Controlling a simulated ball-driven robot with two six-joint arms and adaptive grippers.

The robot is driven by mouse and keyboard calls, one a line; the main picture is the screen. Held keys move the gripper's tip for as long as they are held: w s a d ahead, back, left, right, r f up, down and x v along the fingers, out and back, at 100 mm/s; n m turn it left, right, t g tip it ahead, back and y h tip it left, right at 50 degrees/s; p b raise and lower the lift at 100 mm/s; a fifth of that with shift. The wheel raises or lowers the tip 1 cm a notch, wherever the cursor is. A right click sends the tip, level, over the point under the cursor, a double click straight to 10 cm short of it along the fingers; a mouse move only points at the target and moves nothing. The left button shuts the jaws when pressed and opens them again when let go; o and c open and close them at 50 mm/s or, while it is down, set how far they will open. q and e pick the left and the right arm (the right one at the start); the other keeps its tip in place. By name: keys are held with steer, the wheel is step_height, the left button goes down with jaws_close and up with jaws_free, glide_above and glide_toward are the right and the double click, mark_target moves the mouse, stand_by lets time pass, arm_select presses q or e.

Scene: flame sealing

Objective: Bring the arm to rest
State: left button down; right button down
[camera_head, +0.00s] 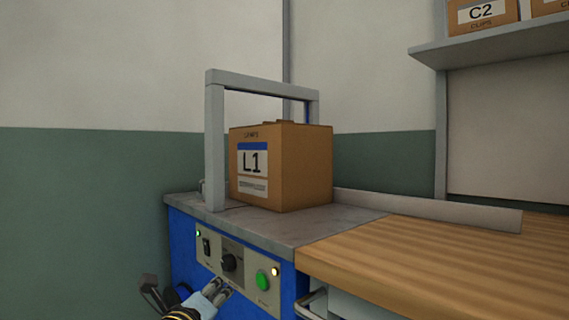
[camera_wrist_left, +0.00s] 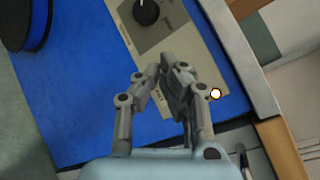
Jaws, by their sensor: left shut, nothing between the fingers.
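My left gripper (camera_head: 218,291) is at the bottom of the head view, in front of the blue machine's control panel (camera_head: 219,247). In the left wrist view the left gripper (camera_wrist_left: 165,72) has its fingers together with nothing between them. Its fingertips overlap the panel, below the black knob (camera_wrist_left: 146,12); whether they touch it I cannot tell. The green button (camera_head: 262,280) is just right of the gripper in the head view and is hidden in the wrist view. My right gripper is in neither view.
The blue machine (camera_head: 184,250) has a grey arch (camera_head: 214,150) over its top. A cardboard box marked L1 (camera_head: 290,165) stands at the arch. A wooden table (camera_head: 450,265) adjoins on the right. A shelf (camera_head: 490,48) with boxes hangs at upper right. An amber light (camera_head: 275,271) is lit.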

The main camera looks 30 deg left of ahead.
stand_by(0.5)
